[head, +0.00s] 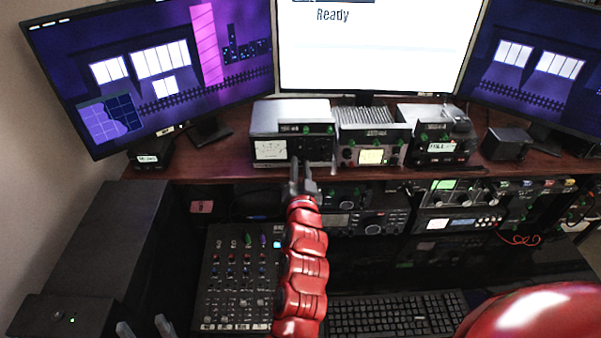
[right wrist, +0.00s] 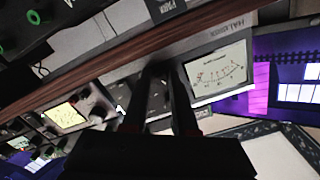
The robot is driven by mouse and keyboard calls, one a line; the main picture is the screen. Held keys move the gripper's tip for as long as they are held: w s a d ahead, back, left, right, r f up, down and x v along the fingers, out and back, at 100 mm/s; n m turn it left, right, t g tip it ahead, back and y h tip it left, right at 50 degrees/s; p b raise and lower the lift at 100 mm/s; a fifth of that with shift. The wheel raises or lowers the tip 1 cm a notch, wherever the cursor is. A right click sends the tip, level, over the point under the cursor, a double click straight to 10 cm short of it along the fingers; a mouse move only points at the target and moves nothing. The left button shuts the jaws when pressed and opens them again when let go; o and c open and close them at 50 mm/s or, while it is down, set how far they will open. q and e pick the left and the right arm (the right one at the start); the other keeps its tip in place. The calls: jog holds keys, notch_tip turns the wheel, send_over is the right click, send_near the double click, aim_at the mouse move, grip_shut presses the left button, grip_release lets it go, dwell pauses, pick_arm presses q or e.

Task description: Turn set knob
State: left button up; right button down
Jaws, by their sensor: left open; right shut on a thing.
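The grey tuner box (head: 290,110) stands on the desk shelf below the middle monitor, with a cream needle meter (head: 270,150) on its front. The meter also shows large in the right wrist view (right wrist: 218,72). My right gripper (head: 302,164) reaches up to the tuner's front, just right of the meter. Its dark fingers (right wrist: 165,82) are shut on a knob there; they hide most of it, and I cannot read its label. My left gripper (head: 144,327) is open and empty at the bottom left, with only its fingertips showing.
Another radio with a lit display (head: 371,156) stands right beside the tuner. An audio mixer (head: 236,280) and a keyboard (head: 400,313) lie below. Black racks of radios (head: 370,222) fill the space under the shelf. A black box (head: 100,240) stands at the left.

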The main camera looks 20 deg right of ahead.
jog(key=shift+m, duration=0.3)
jog(key=c, duration=0.7)
grip_release()
jog(key=p+v, duration=1.2)
jog(key=v, duration=0.5)
jog(key=shift+s+p, duration=0.25)
jog(key=shift+p, duration=0.05)
jog(key=shift+a+r, duration=0.1)
